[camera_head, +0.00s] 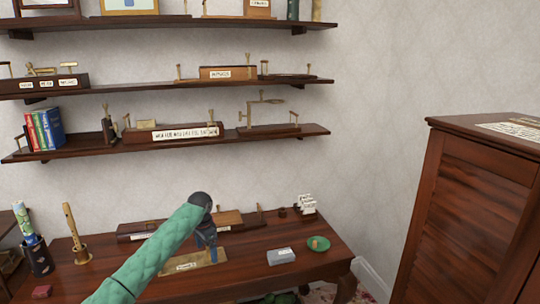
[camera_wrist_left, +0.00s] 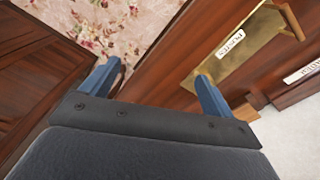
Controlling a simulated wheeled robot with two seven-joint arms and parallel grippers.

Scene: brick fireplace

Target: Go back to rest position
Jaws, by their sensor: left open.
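My left arm, in a green sleeve, reaches in from the bottom left of the head view. My left gripper (camera_head: 209,252) hangs over the wooden desk (camera_head: 245,262), pointing down, close to a brass plate (camera_head: 172,265) with a white label. In the left wrist view my left gripper (camera_wrist_left: 158,84) has its two blue fingers wide apart with nothing between them. The brass plate also shows there (camera_wrist_left: 240,45), beyond the right finger. I cannot tell whether the gripper touches the plate. My right gripper is in neither view.
A grey box (camera_head: 281,257) and a green dish (camera_head: 318,244) lie on the desk's right side. A brass-and-wood piece (camera_head: 76,235) and a dark cup (camera_head: 39,258) stand at left. Loaded shelves (camera_head: 262,131) hang above. A tall wooden cabinet (camera_head: 465,215) stands at right.

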